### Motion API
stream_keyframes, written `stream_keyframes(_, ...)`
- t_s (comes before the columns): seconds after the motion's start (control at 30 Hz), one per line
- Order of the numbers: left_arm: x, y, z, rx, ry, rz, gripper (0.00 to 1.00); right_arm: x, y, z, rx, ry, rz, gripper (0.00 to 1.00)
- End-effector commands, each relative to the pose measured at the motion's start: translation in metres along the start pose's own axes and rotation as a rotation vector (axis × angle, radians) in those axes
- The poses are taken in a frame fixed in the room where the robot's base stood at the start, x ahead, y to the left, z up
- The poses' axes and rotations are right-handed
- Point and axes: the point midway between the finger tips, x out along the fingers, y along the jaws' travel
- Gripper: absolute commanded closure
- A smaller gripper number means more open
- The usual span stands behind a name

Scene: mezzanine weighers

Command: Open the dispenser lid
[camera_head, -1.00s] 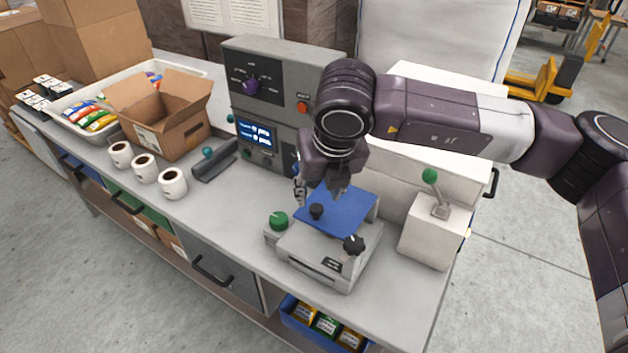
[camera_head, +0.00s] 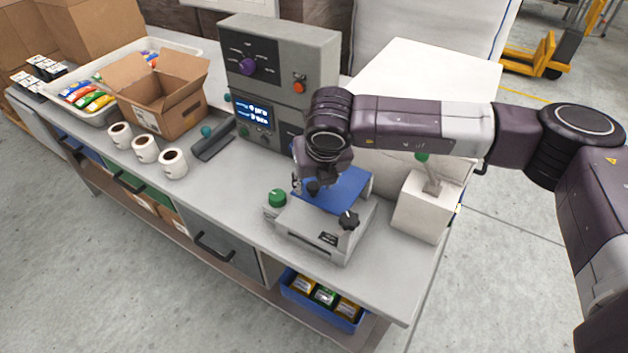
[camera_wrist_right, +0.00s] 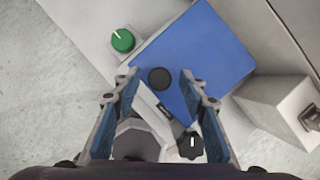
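The dispenser (camera_head: 312,238) is a grey box near the counter's right end. Its blue lid (camera_head: 347,190) lies closed on top and carries a short black knob (camera_head: 313,188) near one edge. In the right wrist view the blue lid (camera_wrist_right: 222,50) fills the upper middle, and the black lid knob (camera_wrist_right: 160,78) shows between the fingertips. My right gripper (camera_wrist_right: 158,82) is open, with a visible gap on both sides of the knob. In the head view the right gripper (camera_head: 316,182) hangs just over the knob, and its wrist partly hides the lid. My left gripper is not in view.
A green dial (camera_head: 277,198) and a black star knob (camera_head: 348,220) stick out of the dispenser. A lever block (camera_head: 420,210) stands to its right, a grey control cabinet (camera_head: 275,60) behind. White rolls (camera_head: 146,149) and an open carton (camera_head: 168,95) stand left.

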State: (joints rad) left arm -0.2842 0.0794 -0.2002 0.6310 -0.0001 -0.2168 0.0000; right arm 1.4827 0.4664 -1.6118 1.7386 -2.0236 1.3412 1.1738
Motion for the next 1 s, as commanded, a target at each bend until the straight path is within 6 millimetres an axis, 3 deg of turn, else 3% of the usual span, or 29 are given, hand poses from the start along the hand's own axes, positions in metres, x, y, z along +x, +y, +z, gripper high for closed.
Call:
stream_keyframes(0.07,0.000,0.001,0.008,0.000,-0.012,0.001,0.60,0.000,0.000,0.000,0.000,0.000,0.000,0.70)
stream_keyframes(0.33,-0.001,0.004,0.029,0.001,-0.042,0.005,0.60,0.000,0.000,0.000,0.000,0.000,0.000,0.99)
stream_keyframes(0.77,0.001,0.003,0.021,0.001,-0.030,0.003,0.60,-0.002,-0.002,0.002,0.007,0.014,0.013,1.00)
stream_keyframes(1.0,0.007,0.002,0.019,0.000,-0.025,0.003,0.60,-0.014,-0.006,0.013,0.042,0.092,0.086,1.00)
